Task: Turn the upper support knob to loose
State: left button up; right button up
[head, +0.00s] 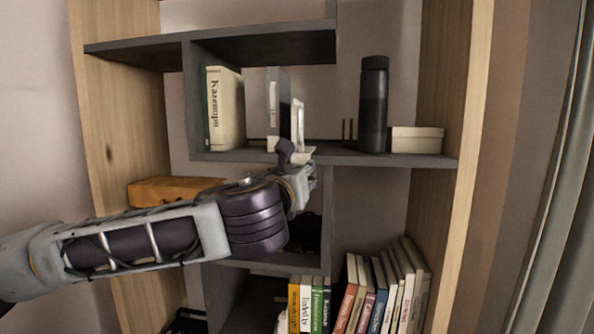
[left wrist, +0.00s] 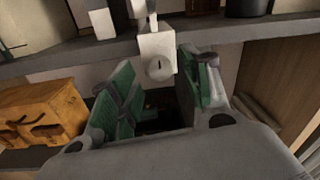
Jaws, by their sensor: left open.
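A round grey knob (left wrist: 159,67) with a dark slot, roughly upright, is on the front of a white block (left wrist: 156,44) at the shelf edge in the left wrist view. A white stem rises above this block. In the head view, white parts (head: 298,122) stand on the shelf there, and my gripper hides the knob. My left gripper (left wrist: 158,76) is open, with green-padded fingers to either side of the knob in the picture; I cannot tell whether they touch it. It also shows in the head view (head: 290,158), just below the shelf edge. My right gripper is not in view.
The dark shelf (head: 390,157) holds a thick cream book (head: 225,108), a black bottle (head: 373,105) and a pale box (head: 416,140). An orange-brown wooden case (head: 170,190) lies lower left. Several books (head: 385,290) stand on the lower right shelf. Wooden side panels (head: 460,160) bound the unit.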

pick_arm(q)
jog(key=shift+w+d, duration=0.2)
jog(key=shift+w, duration=0.5)
jog(key=shift+c, duration=0.5)
jog(key=c, duration=1)
